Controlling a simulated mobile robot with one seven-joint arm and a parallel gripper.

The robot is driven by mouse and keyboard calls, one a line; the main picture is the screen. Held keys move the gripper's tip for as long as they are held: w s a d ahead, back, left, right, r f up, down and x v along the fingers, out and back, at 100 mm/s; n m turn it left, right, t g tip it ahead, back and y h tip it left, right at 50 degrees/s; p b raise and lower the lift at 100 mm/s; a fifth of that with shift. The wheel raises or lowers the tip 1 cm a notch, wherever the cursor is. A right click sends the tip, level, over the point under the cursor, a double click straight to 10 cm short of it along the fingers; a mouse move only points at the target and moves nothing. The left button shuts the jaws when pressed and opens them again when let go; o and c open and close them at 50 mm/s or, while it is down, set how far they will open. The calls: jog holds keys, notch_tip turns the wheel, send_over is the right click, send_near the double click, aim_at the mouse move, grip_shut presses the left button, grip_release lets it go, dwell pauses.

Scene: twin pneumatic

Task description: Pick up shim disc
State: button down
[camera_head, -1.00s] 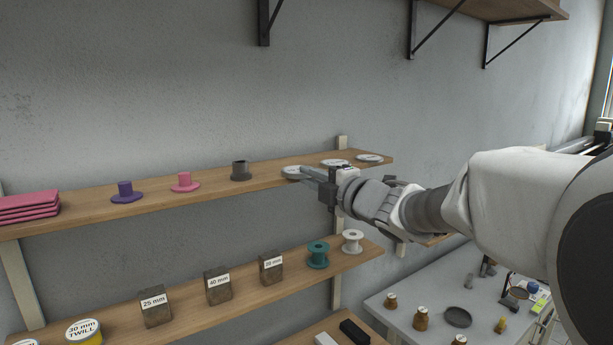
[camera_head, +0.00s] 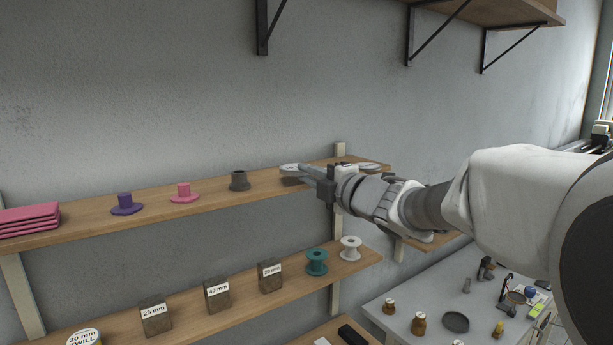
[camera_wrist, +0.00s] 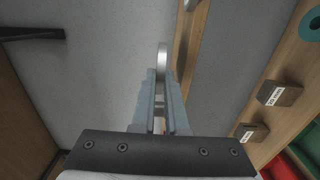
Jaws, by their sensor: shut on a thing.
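The shim disc (camera_head: 289,168) is a thin pale grey disc at the tip of my gripper (camera_head: 304,171) in the head view, just above the upper shelf. In the wrist view the disc (camera_wrist: 162,60) shows edge-on as a narrow silvery strip between the fingertips of my gripper (camera_wrist: 161,80). My gripper is shut on the disc. Another pale disc (camera_head: 375,167) lies on the right end of the upper shelf, partly behind my wrist.
The upper wooden shelf (camera_head: 85,221) also holds a dark grey collar (camera_head: 239,181), a pink flanged piece (camera_head: 184,192), a purple one (camera_head: 124,204) and pink slabs (camera_head: 28,220). The lower shelf (camera_head: 190,308) has labelled blocks and spools. Brackets hang above.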

jog(key=s+d+r+p, duration=0.4)
jog(key=s+d, duration=0.3)
jog(key=s, duration=0.4)
jog(key=shift+s+d+r, duration=0.35)
jog(key=shift+d+r, duration=0.05)
jog(key=shift+r, duration=0.1)
jog(key=shift+w+f, duration=0.1)
dwell(1.4)
